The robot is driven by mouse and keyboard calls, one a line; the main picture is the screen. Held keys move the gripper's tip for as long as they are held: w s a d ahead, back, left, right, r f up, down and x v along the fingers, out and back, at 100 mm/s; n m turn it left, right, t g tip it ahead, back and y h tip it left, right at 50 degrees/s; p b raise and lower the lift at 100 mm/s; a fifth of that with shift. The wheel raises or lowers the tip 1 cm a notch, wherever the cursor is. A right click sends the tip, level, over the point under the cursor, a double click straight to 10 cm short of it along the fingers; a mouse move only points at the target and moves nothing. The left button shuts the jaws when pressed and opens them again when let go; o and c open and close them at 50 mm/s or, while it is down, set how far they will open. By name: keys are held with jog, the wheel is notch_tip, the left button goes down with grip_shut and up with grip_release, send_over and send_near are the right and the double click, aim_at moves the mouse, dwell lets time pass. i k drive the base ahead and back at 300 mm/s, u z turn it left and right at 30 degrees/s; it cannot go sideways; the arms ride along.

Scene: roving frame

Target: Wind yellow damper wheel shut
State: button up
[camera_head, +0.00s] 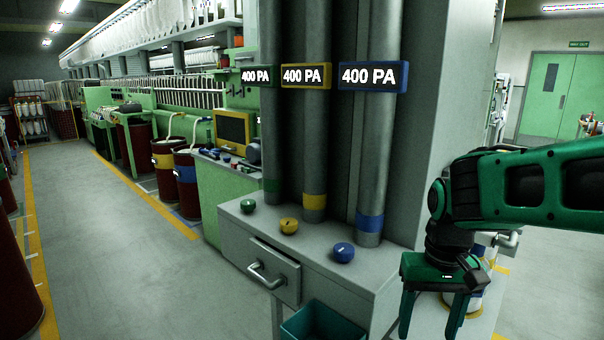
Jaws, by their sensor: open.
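The yellow damper wheel (289,225) is a small round knob on the top of a grey cabinet (325,258), in front of the pipe with a yellow band (314,201). A green wheel (248,205) sits to its left and a blue wheel (343,251) to its right. The yellow display (306,76) on the middle pipe reads 400 PA. My gripper (430,332) hangs at the lower right, open and pointing down, with nothing seen between its fingers. It is apart from the wheels, to the right of the blue one.
Green (257,77) and blue (373,77) displays also read 400 PA. The cabinet has a drawer with a handle (266,277), and a teal bin (322,325) stands below. Pipes rise behind the wheels. An open floor aisle (95,230) lies left.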

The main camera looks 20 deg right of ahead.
aim_at(288, 225)
jog(key=z, duration=0.9)
jog(key=k, duration=1.05)
jog(key=u, duration=0.55)
jog(key=i, duration=1.35)
jog(key=z, duration=0.05)
